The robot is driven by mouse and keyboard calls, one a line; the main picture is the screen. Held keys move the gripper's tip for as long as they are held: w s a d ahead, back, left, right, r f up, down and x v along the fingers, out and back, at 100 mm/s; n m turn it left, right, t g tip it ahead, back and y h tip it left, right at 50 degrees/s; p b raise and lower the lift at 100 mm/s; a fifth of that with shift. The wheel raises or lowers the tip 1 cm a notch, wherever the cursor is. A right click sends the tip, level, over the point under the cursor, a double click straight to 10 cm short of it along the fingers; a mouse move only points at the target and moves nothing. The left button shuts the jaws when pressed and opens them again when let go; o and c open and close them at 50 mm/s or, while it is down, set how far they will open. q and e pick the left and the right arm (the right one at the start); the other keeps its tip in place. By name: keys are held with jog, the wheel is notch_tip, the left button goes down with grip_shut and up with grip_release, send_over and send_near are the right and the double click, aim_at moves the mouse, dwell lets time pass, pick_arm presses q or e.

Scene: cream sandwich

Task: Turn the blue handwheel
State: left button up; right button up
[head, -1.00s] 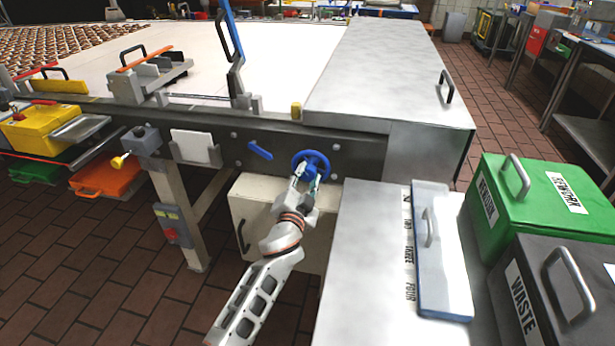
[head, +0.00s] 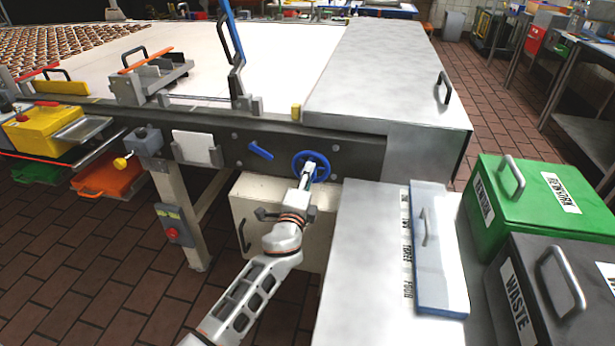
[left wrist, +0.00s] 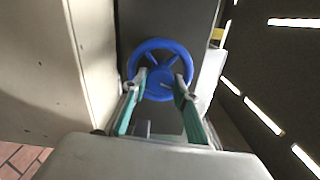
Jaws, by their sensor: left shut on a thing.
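The blue handwheel (head: 311,154) is mounted on the dark side rail of the conveyor, near the middle of the head view. It has a round rim, spokes and a hub. My left gripper (head: 309,172) is at the wheel, shut on it. In the left wrist view the handwheel (left wrist: 160,56) lies straight ahead, with the two green-padded fingers of my left gripper (left wrist: 160,90) on either side of its hub. The exact contact at the fingertips is hard to see. My right gripper is not in view.
A blue lever (head: 261,151) sits left of the wheel on the rail. A cream box (head: 250,212) is below it. A steel table (head: 372,250) with a blue-edged panel (head: 438,262) stands close on the right, beside green (head: 530,200) and dark (head: 550,290) bins.

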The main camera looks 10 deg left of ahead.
pick_arm(q)
jog(key=shift+m, duration=1.1)
jog(key=o, duration=1.1)
jog(key=shift+s, duration=0.1)
jog(key=s, duration=1.2)
jog(key=shift+w, duration=0.1)
